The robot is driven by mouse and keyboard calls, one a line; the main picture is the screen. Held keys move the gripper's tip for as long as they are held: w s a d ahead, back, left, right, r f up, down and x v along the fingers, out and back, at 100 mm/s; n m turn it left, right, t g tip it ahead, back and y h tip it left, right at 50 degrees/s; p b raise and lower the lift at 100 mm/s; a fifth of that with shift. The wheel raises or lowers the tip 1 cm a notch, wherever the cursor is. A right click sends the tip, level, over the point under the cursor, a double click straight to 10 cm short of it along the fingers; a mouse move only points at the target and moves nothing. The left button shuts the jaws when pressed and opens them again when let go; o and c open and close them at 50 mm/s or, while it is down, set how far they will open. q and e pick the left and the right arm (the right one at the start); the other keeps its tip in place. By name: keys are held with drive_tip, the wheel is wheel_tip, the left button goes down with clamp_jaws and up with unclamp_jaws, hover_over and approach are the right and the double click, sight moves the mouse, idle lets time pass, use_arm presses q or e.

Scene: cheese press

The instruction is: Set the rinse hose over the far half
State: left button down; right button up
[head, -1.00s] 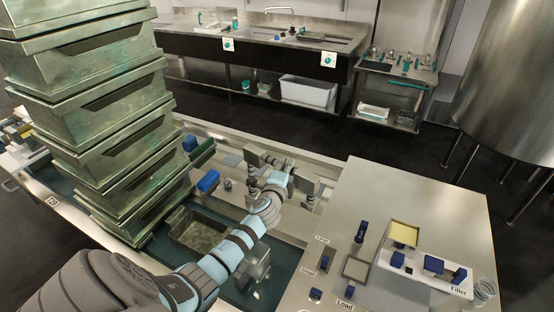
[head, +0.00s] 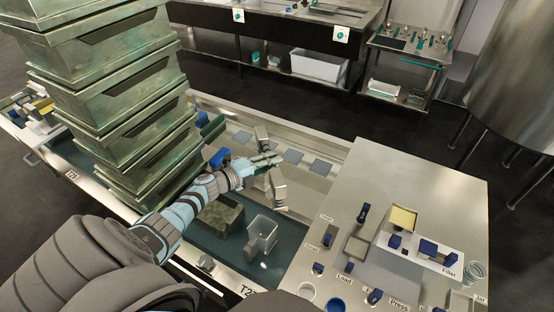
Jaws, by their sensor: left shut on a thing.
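My left gripper (head: 270,164) is over the long counter with the sunken basin (head: 205,245), near the basin's far side. It is shut on a thin grey piece (head: 264,161), apparently the rinse hose, which is mostly hidden by the fingers. A hose line running from it cannot be made out. A blue piece (head: 218,158) shows just left of the gripper. My right gripper is out of view.
A tall stack of green crates (head: 140,110) stands close left of my left arm. A steel worktop (head: 390,180) with labelled blue-handled parts and a white filler stand (head: 430,248) is at the right. Flat grey plates (head: 292,156) lie along the counter's far side.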

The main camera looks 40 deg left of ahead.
use_arm(q)
drive_tip(key=shift+s+a+m+g+h+b, duration=0.4)
drive_tip(key=shift+s+a+m+h+b, duration=0.45)
drive_tip(key=shift+b, duration=0.6)
drive_tip(key=shift+s+a+m+g+h+b, duration=0.4)
drive_tip(key=shift+s+a+m+h+b, duration=0.15)
drive_tip(key=shift+h+b, duration=0.75)
drive_tip(key=shift+w, duration=0.1)
drive_tip(key=c, duration=1.4)
unclamp_jaws()
drive_tip(key=shift+c, duration=0.2)
drive_tip(key=v, duration=1.2)
drive_tip(key=shift+d, duration=0.2)
